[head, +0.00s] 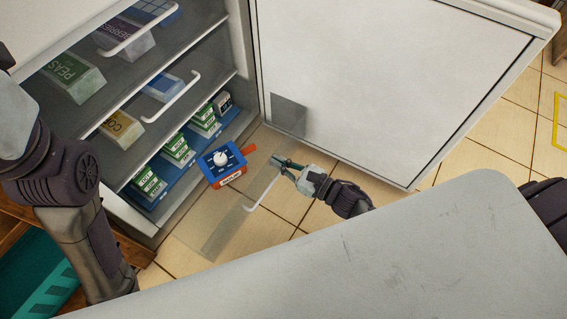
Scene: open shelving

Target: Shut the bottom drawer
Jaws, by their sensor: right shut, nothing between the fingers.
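The bottom drawer (215,232) is a clear, see-through drawer pulled out of the white cabinet over the tiled floor. Its white bar handle (262,194) is on the front panel. Green-and-white boxes (178,149) stand in rows on its blue base toward the back.
Two upper compartments with clear fronts and white handles (183,98) hold bags and boxes. The white cabinet door (370,75) stands wide open to the right. A teal crate (45,275) is at lower left. Open tiled floor (475,125) lies beyond the door.

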